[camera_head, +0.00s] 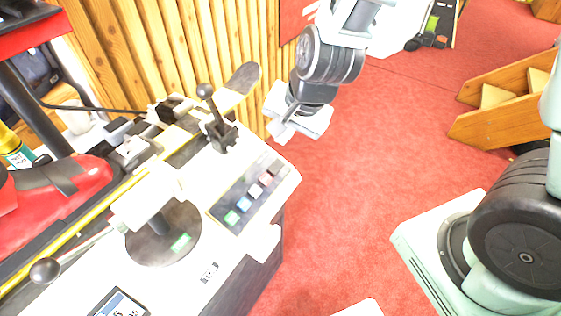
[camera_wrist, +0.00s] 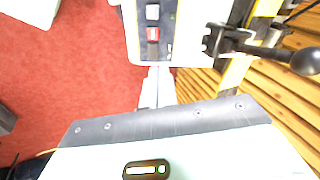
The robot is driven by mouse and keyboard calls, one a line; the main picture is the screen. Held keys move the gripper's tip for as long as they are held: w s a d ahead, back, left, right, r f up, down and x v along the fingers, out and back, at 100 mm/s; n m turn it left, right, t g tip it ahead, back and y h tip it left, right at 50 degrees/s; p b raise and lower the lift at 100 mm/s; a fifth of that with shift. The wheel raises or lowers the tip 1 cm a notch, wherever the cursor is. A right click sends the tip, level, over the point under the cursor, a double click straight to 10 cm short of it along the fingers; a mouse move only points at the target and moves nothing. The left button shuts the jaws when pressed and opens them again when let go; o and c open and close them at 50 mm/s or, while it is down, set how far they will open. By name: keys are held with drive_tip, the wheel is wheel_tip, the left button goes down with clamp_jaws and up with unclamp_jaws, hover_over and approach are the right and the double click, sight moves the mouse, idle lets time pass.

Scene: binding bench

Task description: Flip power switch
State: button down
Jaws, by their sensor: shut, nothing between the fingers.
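A dark control panel (camera_head: 238,211) lies on the white machine's top near its front right edge. It bears a row of coloured buttons or switches: green, blue, white and red. The red one (camera_head: 267,179) also shows in the wrist view (camera_wrist: 153,34), beside a white one (camera_wrist: 152,12). Which of them is the power switch I cannot tell for sure. My gripper (camera_head: 277,131) is shut and empty, just beyond the panel's far end. In the wrist view its fingers (camera_wrist: 157,77) reach up toward the panel's edge, apart from the red switch.
A black lever with a ball knob (camera_head: 205,91) stands on the machine left of my gripper; it also shows in the wrist view (camera_wrist: 304,61). A round dark dial plate (camera_head: 163,246) and a long handle (camera_head: 45,270) are nearer. A wooden slat wall (camera_head: 170,45) stands behind.

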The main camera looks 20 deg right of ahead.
sight(278, 158)
drive_tip(key=w+d+f+m+t+h, duration=0.1)
drive_tip(key=w+d+f+m, duration=0.2)
drive_tip(key=shift+d+f+b, duration=0.2)
drive_tip(key=shift+d+b, duration=0.15)
drive_tip(key=shift+d, duration=0.05)
drive_tip(key=shift+w, duration=0.1)
drive_tip(key=x, duration=1.4)
drive_tip(key=shift+d+b, duration=0.1)
drive_tip(key=shift+b, duration=0.3)
drive_tip(key=shift+f, duration=0.1)
